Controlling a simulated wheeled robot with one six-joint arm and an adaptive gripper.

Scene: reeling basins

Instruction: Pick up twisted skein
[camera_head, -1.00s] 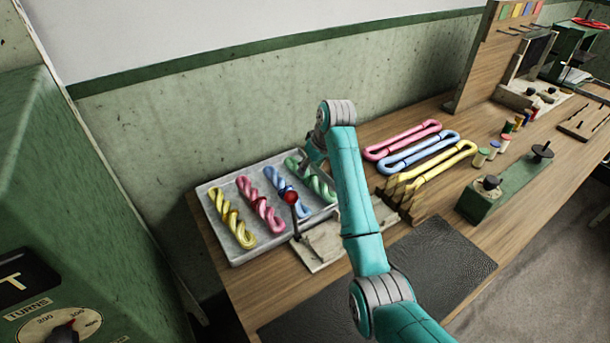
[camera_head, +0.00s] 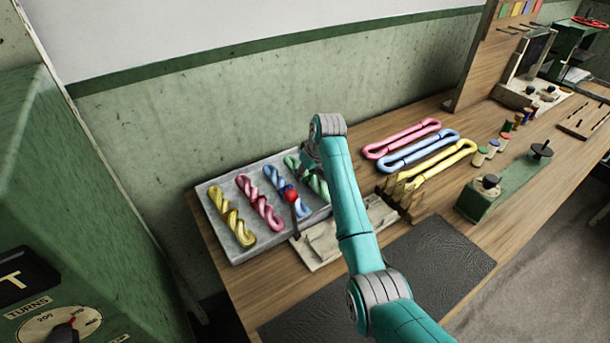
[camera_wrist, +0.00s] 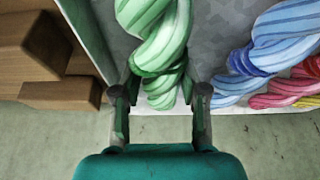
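Four twisted skeins lie side by side in a grey tray (camera_head: 240,262): yellow (camera_head: 232,215), pink (camera_head: 259,203), blue (camera_head: 280,186) and green (camera_head: 318,184). In the wrist view the green skein (camera_wrist: 160,45) runs down between the two fingers of my gripper (camera_wrist: 168,90). The fingers stand apart, one on each side of its lower end, and look open. The blue skein (camera_wrist: 270,50) and pink skein (camera_wrist: 290,90) lie to the right of the fingers.
A red ball-topped lever (camera_head: 291,197) on a pale board stands close to the tray's front. The wall (camera_head: 230,120) is right behind the tray. Untwisted pink, blue and yellow hanks (camera_head: 400,138) lie to the right. A dark mat (camera_head: 430,265) lies in front, clear of objects.

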